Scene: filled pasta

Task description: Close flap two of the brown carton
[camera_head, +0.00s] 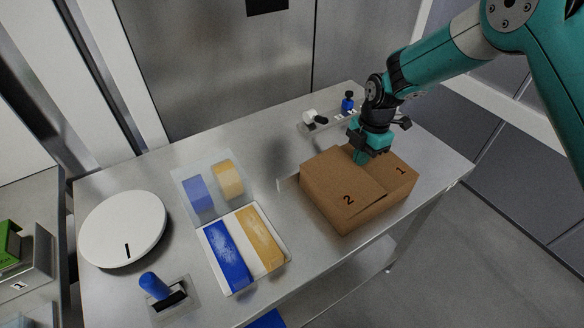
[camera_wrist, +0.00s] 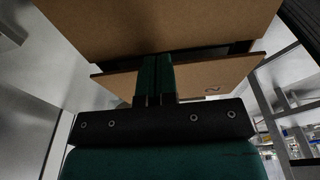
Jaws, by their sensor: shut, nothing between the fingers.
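The brown carton (camera_head: 345,215) stands on the metal table at the right. Flap two (camera_head: 335,188), marked 2, lies almost level over the near left part of its top; flap one (camera_head: 398,172), marked 1, lies on the right part. My gripper (camera_head: 360,158) is shut and empty, pointing down at the carton's far edge, near where the flaps meet. In the wrist view my shut fingers (camera_wrist: 155,78) stand in front of flap two (camera_wrist: 215,80). A dark gap shows between it and another brown panel (camera_wrist: 160,25). Whether the fingertips touch the carton I cannot tell.
Left of the carton are a white tray (camera_head: 284,262) with blue and yellow parts, and a clear lid (camera_head: 181,178). A white round disc (camera_head: 122,228) and a blue-handled stamp (camera_head: 154,286) lie farther left. Small items, one a blue bottle (camera_head: 347,104), stand behind the carton.

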